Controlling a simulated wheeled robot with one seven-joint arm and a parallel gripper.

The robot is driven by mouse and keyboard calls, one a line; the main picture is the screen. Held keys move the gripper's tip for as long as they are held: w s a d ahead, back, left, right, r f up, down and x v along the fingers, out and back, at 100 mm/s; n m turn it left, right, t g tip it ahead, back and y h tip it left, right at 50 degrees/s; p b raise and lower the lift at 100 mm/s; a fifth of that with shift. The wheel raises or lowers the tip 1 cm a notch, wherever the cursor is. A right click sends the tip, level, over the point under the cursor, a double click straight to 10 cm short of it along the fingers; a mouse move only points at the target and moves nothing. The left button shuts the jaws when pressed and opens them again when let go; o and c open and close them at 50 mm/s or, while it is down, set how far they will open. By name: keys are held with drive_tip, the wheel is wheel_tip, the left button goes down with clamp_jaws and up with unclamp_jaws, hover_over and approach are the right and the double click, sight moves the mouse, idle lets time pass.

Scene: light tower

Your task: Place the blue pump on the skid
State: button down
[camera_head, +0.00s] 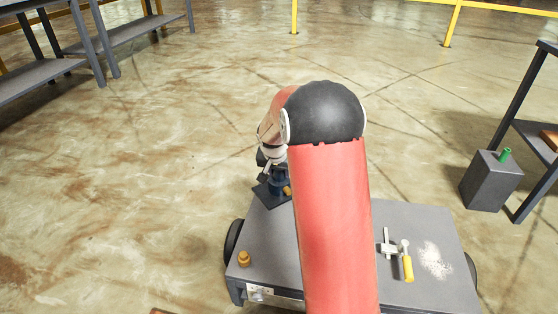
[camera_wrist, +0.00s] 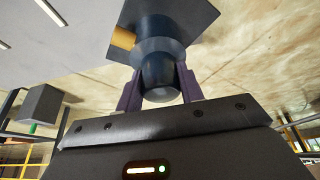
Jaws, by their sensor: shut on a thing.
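The blue pump (camera_head: 278,187) has a rounded dark blue body on a flat dark square plate, with a small yellow-orange part on its side. In the wrist view the pump (camera_wrist: 160,52) sits between both fingers of my gripper (camera_wrist: 160,88), which is shut on its narrow end. In the head view my gripper (camera_head: 268,158) is partly hidden behind my red arm. The pump's plate overlaps the far left edge of a grey wheeled platform (camera_head: 410,218); its height above it is unclear. I cannot tell whether this platform is the skid.
On the platform are a yellow-orange knob (camera_head: 244,259), a yellow-handled tool (camera_head: 407,266) and white powder (camera_head: 434,260). A grey box with a green neck (camera_head: 490,182) stands on the floor beside a shelf at right. Grey benches (camera_head: 130,38) stand far left. Open floor lies between.

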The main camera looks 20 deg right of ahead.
sight(279, 191)
drive_tip(key=shift+f+b, duration=0.7)
drive_tip(key=shift+f, duration=3.5)
drive_tip(key=shift+f, duration=0.1)
drive_tip(key=c, duration=1.3)
unclamp_jaws()
drive_tip(key=shift+f, duration=0.2)
drive_tip(key=shift+c, duration=0.2)
drive_tip(key=o, duration=0.4)
drive_tip(key=shift+r, duration=0.1)
drive_tip(key=shift+o, duration=0.2)
drive_tip(key=s+a+r+n+t+p, duration=0.1)
drive_tip(key=s+a+r, duration=0.3)
drive_tip(key=s+r, duration=0.65)
drive_tip(key=s+a+r+n+p, duration=0.15)
drive_tip(key=s+a+r, duration=0.4)
drive_tip(key=r, duration=0.75)
drive_tip(key=s+a+r+n+y, duration=0.1)
drive_tip(key=s+n, duration=0.1)
drive_tip(key=s, duration=0.7)
drive_tip(key=s+a+r+n+t+y, duration=0.1)
drive_tip(key=s+a+n, duration=0.1)
drive_tip(key=s, duration=0.6)
drive_tip(key=shift+s+r+b, duration=0.2)
drive_tip(key=shift+s+b, duration=0.15)
